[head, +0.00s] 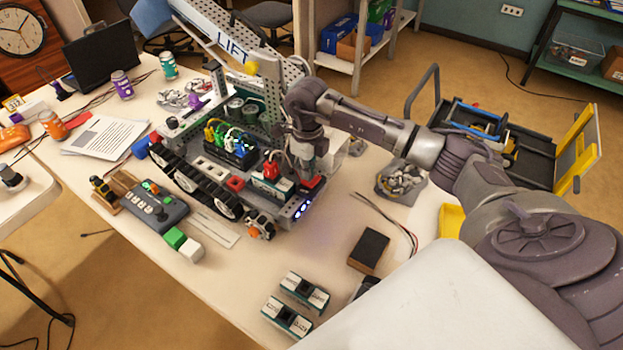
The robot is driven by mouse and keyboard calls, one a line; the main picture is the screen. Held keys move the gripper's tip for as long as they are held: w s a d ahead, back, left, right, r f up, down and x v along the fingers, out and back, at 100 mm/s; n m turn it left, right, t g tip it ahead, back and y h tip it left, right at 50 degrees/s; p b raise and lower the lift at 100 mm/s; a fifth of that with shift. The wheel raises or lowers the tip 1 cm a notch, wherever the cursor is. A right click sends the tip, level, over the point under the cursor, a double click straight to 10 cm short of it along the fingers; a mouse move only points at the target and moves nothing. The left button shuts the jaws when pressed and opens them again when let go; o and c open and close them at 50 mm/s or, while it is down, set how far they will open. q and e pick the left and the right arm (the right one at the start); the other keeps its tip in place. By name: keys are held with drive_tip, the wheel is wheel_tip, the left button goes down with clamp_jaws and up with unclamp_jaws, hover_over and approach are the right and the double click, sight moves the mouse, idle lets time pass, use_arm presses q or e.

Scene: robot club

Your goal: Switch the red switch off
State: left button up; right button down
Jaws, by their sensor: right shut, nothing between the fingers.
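A tracked robot (203,175) with a beam marked LIFT stands on the table. A red part (313,184) that looks like the red switch sits at its near right corner, above a strip of lit blue-white lights (303,208). Its on or off position is too small to read. My right gripper (301,172) is shut and empty, pointing down just left of this red part. I cannot tell whether it touches it. Another red part (271,168) and a red square piece (235,183) lie further left on the robot. My left gripper is not in view.
A grey controller (158,212) and green and white blocks (182,243) lie in front of the robot. Two teal-and-white modules (296,304) and a dark block (369,250) lie nearer. A bag of parts (399,180) is at right. Bare tabletop lies between the robot and the modules.

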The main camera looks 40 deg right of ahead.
sight(308, 183)
drive_tip(key=shift+f+b, duration=0.8)
drive_tip(key=shift+f, duration=0.25)
idle(0.4)
drive_tip(key=shift+r+p, duration=2.25)
drive_tip(key=shift+r, duration=1.3)
